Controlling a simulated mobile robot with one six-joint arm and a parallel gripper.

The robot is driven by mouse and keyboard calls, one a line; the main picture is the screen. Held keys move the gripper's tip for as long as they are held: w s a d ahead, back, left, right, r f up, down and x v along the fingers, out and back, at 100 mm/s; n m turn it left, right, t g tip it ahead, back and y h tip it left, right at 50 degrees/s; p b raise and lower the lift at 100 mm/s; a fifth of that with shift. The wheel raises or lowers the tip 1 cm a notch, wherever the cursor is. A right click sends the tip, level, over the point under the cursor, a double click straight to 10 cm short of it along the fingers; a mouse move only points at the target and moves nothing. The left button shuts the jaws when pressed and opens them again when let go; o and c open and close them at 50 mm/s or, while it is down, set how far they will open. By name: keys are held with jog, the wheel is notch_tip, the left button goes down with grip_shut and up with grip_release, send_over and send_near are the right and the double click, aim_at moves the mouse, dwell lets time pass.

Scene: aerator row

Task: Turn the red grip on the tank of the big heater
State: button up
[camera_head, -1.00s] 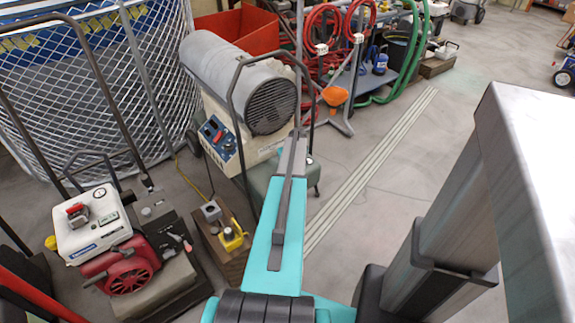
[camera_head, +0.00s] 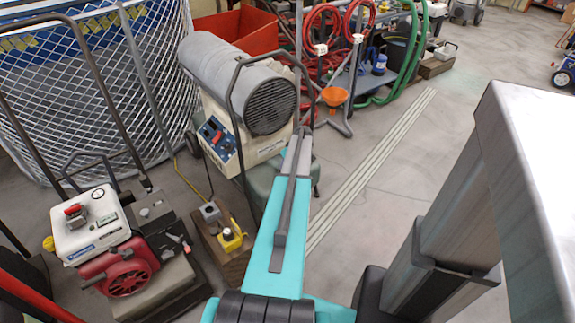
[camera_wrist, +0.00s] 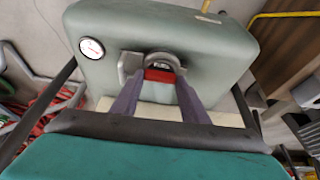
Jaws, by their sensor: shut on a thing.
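The big heater (camera_head: 235,85) has a grey barrel with a dark round grille, standing on a cream body with a blue control panel. Its grey-green tank (camera_head: 260,187) is low at the front, partly hidden by my arm. The tank (camera_wrist: 215,45) fills the upper wrist view, with a round white gauge (camera_wrist: 92,48) at its left. The red grip (camera_wrist: 159,75) sits on a metal fitting on the tank. My gripper (camera_wrist: 159,80) has one finger on each side of the red grip and is shut on it. In the head view my arm hides the grip.
The heater's dark tubular handle frame (camera_head: 232,90) rises close to my arm. A white and red engine machine (camera_head: 95,235) and a wooden block with a yellow item (camera_head: 232,238) stand to the left. Open floor (camera_head: 400,170) lies to the right.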

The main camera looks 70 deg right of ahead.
jog(key=shift+w+r, duration=0.1)
jog(key=shift+w, duration=0.2)
jog(key=o, duration=0.9)
jog(key=shift+o, duration=0.8)
jog(key=shift+s, duration=0.15)
jog(key=shift+s, duration=0.1)
jog(key=p+v, duration=0.1)
jog(key=v, duration=1.2)
jog(key=shift+r, duration=0.35)
jog(key=shift+s, duration=0.1)
